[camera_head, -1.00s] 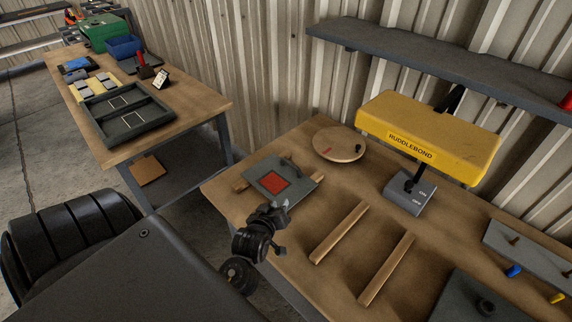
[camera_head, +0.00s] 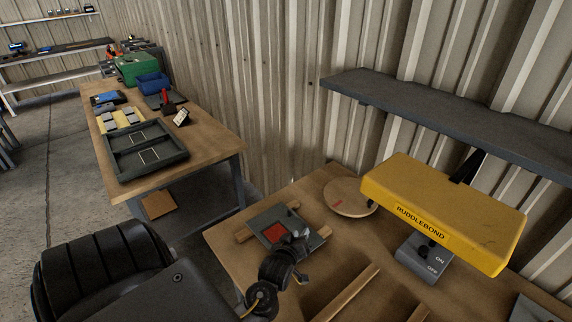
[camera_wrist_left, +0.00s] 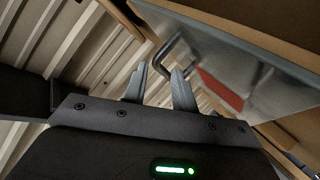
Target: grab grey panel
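The grey panel (camera_head: 266,219) with a red square lies across wooden strips on the near bench in the head view. My left gripper (camera_head: 302,252) is at the panel's near right side and hides part of it. In the left wrist view, the panel (camera_wrist_left: 262,85) fills the upper right, with its red patch and a bent metal handle (camera_wrist_left: 178,42). The left gripper's two fingers (camera_wrist_left: 160,82) are apart, with nothing seen between them. The handle is just beyond the fingertips; I cannot tell whether they touch. My right gripper is not in view.
A round wooden disc (camera_head: 346,199) lies behind the panel. A yellow RUDDLEBOND lamp-like unit (camera_head: 445,213) stands to the right, below a grey wall shelf (camera_head: 450,115). Wooden rails (camera_head: 347,293) lie in front. A side table holds a dark divided tray (camera_head: 147,174).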

